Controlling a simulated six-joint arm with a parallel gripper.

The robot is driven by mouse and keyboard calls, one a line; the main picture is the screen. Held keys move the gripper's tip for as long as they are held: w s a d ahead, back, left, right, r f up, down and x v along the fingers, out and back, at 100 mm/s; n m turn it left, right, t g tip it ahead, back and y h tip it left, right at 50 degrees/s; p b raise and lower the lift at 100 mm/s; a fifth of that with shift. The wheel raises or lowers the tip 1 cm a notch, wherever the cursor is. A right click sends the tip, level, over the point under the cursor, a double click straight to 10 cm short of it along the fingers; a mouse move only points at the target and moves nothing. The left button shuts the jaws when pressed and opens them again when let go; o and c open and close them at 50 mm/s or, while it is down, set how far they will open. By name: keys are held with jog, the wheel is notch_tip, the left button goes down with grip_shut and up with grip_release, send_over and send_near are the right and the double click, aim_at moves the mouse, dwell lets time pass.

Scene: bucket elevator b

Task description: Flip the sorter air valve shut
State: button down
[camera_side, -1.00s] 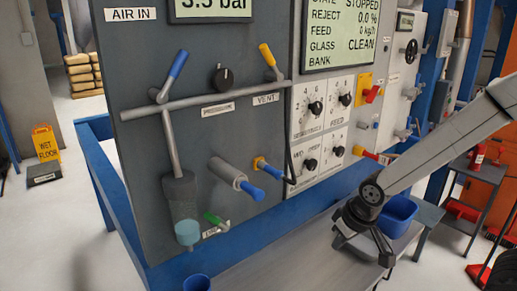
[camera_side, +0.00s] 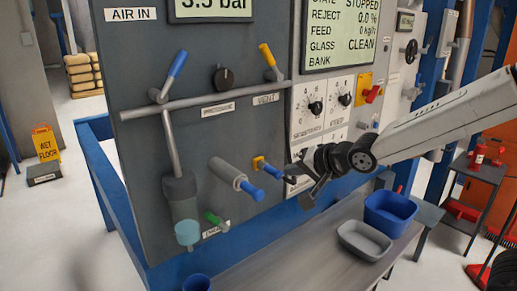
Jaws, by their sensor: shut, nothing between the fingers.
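A blue-handled lever (camera_side: 178,64) sits on the pipe below the AIR IN label (camera_side: 133,15), its handle tilted up and right. A yellow-handled lever (camera_side: 267,55) stands above the VENT label (camera_side: 265,99). Lower down, a grey cylinder (camera_side: 229,171) has a blue end (camera_side: 252,191), and a yellow fitting (camera_side: 259,163) carries a small blue handle (camera_side: 273,172). No label I can read says sorter air. My gripper (camera_side: 289,181) is shut and empty, just right of the small blue handle. I cannot tell whether they touch.
A green drain handle (camera_side: 212,217) and a black pressure knob (camera_side: 222,78) are on the panel. White dial plates (camera_side: 308,120) lie above my gripper. A bench (camera_side: 285,265) below holds a blue bin (camera_side: 388,214) and a grey tray (camera_side: 362,240).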

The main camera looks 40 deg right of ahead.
jog(key=w+a+r+m+t+y, duration=0.1)
jog(key=a+r+m+t+y, duration=0.2)
jog(key=r, duration=0.7)
jog(key=a+r+m+t+y, duration=0.3)
jog(key=a+r+m, duration=0.1)
jog(key=r, duration=0.6)
jog(key=shift+w+r+m+t+y, duration=0.15)
jog(key=shift+w+m+t+y, duration=0.15)
jog(key=shift+w, duration=0.05)
jog(key=shift+w+a, duration=0.1)
jog(key=shift+w, duration=0.1)
jog(key=x, duration=0.9)
jog(key=shift+w, duration=0.1)
jog(key=shift+s+a+r, duration=0.1)
jog(key=shift+a+r, duration=0.15)
jog(key=shift+a, duration=0.4)
jog(key=shift+s+a+r, duration=0.1)
jog(key=shift+a+r, duration=0.2)
jog(key=shift+a, duration=0.35)
jog(key=shift+s+a+r, duration=0.1)
jog(key=shift+a+r, duration=0.15)
jog(key=shift+a, duration=0.35)
jog(key=shift+a+r, duration=0.1)
